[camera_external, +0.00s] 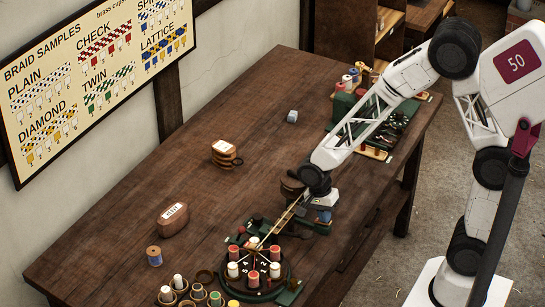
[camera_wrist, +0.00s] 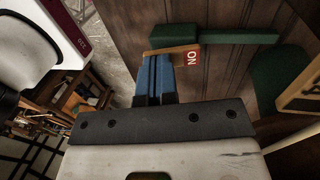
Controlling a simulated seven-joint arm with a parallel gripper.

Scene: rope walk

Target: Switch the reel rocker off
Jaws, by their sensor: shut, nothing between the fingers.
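My gripper (camera_wrist: 155,80) has blue fingers, shut together with nothing between them. In the wrist view its tips are at a small wooden-edged piece bearing a red label (camera_wrist: 192,57); the label's letters appear rotated and read ON. I take this to be the reel rocker's marking; the rocker itself is largely hidden by the fingers, and I cannot tell if they touch it. A green bar (camera_wrist: 214,35) lies just beyond. In the external view my gripper (camera_external: 324,217) is low over the table's right side, beside the round braiding stand (camera_external: 284,284).
The stand carries several red and white bobbins (camera_external: 275,270). Wooden cups (camera_external: 197,293) and a spool (camera_external: 154,256) are at the front left. A green rack (camera_external: 345,104) stands at the back; the middle is clear.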

